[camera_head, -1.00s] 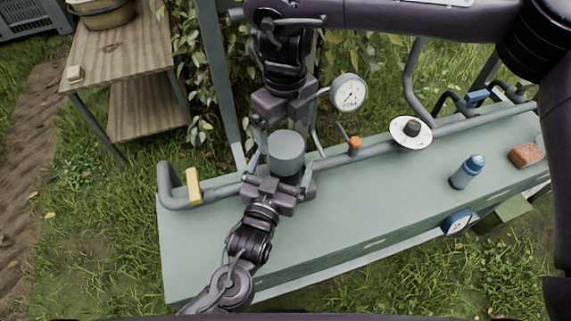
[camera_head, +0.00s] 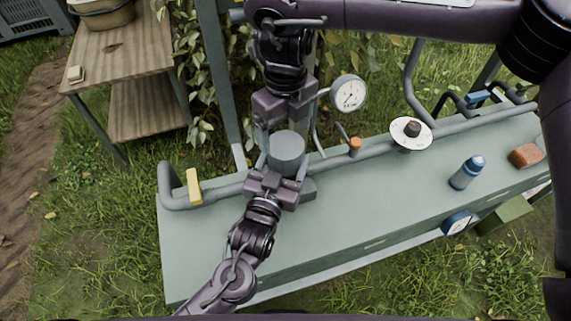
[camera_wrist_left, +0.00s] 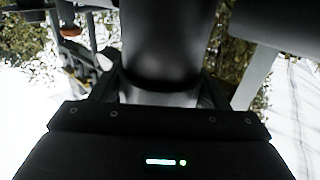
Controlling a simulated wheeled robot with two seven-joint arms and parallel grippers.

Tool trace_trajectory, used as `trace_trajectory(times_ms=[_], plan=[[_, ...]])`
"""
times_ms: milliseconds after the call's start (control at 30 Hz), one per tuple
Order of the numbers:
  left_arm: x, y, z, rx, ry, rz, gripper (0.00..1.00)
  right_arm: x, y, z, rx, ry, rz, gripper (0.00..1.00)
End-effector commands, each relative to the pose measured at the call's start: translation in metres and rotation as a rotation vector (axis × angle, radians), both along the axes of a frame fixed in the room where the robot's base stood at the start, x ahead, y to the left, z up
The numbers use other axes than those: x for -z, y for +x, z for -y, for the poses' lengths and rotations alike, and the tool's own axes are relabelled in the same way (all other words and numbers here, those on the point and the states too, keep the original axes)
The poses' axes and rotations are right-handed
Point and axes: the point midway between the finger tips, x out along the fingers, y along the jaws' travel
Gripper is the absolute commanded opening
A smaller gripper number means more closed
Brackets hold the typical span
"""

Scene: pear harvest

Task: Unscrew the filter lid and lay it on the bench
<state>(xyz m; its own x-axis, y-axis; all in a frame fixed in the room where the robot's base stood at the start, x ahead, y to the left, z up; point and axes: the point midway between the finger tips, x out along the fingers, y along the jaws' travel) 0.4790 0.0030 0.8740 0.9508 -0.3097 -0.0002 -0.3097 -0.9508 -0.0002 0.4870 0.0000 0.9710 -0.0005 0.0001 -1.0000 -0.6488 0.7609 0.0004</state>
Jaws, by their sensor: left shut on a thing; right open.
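The filter is a grey upright cylinder on the pipe at the bench's left part; its round grey lid (camera_head: 287,146) faces up in the head view. My left gripper (camera_head: 284,168) reaches in from below and is shut on the filter, one finger on each side. In the left wrist view the filter (camera_wrist_left: 168,45) is a dark cylinder between the fingers. My right gripper (camera_head: 284,132) points down from above, open, with its fingers around the lid area. The seam between lid and body is hidden.
The green bench (camera_head: 370,200) has clear room in front of the pipe. A yellow handle (camera_head: 193,186), orange valve knob (camera_head: 355,144), white gauge (camera_head: 348,93) and white disc (camera_head: 411,134) sit along the pipework. A blue bottle (camera_head: 467,173) and orange-brown block (camera_head: 526,155) stand right.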

Motion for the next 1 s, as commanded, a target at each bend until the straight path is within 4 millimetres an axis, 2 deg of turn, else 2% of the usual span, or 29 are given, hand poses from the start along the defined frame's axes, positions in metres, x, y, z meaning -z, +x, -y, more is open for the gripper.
trace_trajectory(times_ms=[33,133,267,1000], plan=[[0.0001,0.0000,-0.0003,-0.001,0.000,0.000,0.16,0.0000,0.0000,0.0000,0.007,0.000,0.000,0.80],[0.0002,-0.0001,-0.0003,-0.001,0.000,0.000,0.05,0.0000,0.0000,0.0000,0.059,0.000,0.000,0.80],[0.0002,-0.0001,-0.0004,-0.001,0.000,0.000,0.05,0.0000,0.0000,-0.0001,0.233,0.000,0.000,0.80],[0.0003,0.0000,-0.0005,-0.001,0.001,-0.001,0.05,0.0003,-0.0001,0.0001,1.873,-0.001,0.000,0.80]])
